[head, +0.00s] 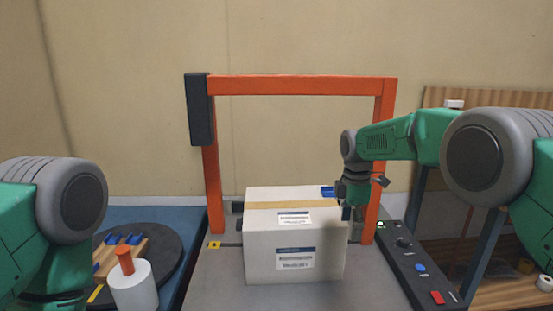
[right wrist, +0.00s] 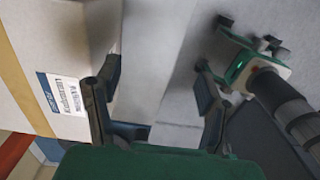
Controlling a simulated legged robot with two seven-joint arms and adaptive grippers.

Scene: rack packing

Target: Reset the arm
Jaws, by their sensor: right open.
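My right gripper (head: 352,210) points down at the right side of a closed white box (head: 262,255) in the head view. In the right wrist view its two fingers (right wrist: 158,85) are spread apart, with nothing held between them. The left finger overlaps the edge of the labelled box (right wrist: 70,45); I cannot tell whether it touches. The box stands upright on the grey surface, with tan tape on top and labels on its top and front. My left arm shows at the left edge of the head view; its gripper is out of frame.
An orange frame (head: 300,86) arches behind the box. A control panel (head: 415,262) with buttons lies right of it. A white cylinder with an orange top (head: 133,288) and a dark round plate (head: 165,245) are at left. Wooden shelving (head: 490,97) stands at right.

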